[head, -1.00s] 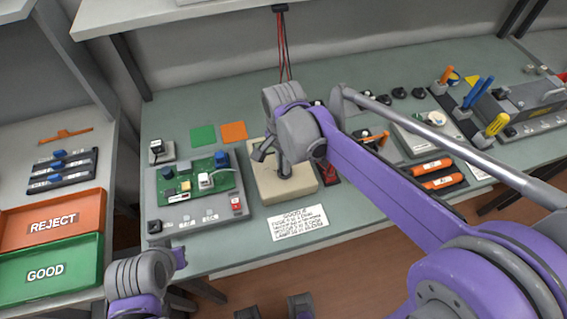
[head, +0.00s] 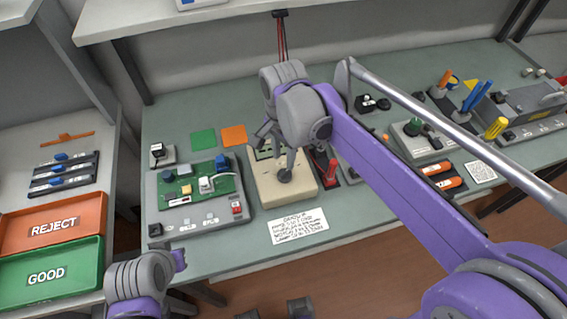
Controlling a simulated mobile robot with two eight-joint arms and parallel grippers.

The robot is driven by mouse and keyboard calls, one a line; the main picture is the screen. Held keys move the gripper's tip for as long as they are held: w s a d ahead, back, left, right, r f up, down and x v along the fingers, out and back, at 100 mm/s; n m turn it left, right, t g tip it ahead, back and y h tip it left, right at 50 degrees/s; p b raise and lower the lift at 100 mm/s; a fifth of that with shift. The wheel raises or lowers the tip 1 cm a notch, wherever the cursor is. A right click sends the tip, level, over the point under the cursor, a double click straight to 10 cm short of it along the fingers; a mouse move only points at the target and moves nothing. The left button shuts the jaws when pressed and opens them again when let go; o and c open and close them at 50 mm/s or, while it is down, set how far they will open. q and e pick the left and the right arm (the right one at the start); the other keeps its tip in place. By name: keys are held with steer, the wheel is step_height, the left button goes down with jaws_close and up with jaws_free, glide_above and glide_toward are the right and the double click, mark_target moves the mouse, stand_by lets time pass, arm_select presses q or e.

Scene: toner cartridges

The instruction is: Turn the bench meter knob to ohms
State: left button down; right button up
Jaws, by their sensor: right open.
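The bench meter (head: 256,178) is a beige box on the bench, with a round grey knob (head: 284,175) on its top. My right gripper (head: 274,145) is open above the meter, its fingers pointing down toward the knob. The near finger ends close to the knob; I cannot tell whether it touches. The gripper and wrist hide part of the meter's far side and display, and the dial marks are too small to read.
A grey fixture (head: 160,222) with a green circuit board (head: 205,190) stands left of the meter. A printed card (head: 297,226) lies in front. Orange reject (head: 85,208) and green good (head: 85,255) trays are at far left.

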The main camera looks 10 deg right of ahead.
arm_select(q)
steer(key=shift+r, duration=0.2)
arm_select(e)
step_height(320, 180, up, 5)
stand_by(0.5)
arm_select(q)
steer(key=shift+w+r+p, duration=0.15)
steer(key=shift+r+p, duration=0.2)
steer(key=shift+p, duration=0.05)
steer(key=shift+r, duration=0.2)
arm_select(e)
steer(key=s+d+f+n+t, duration=0.1)
steer(key=s+d+f+n, duration=0.1)
steer(key=s+f+n, duration=0.2)
steer(key=s+d+f+n+t, duration=0.2)
steer(key=s+f+n, duration=0.1)
steer(key=s+n, duration=0.1)
steer(key=s+d+f+n+t, duration=0.2)
steer(key=s+f+n, duration=0.1)
steer(key=s, duration=0.3)
steer(key=shift+s+d+f+n, duration=0.1)
steer(key=shift+d+f+n, duration=0.1)
steer(key=shift+f, duration=0.25)
steer(key=shift+d+f+n, duration=0.15)
steer(key=shift+f+n, duration=0.05)
steer(key=shift+f, duration=0.2)
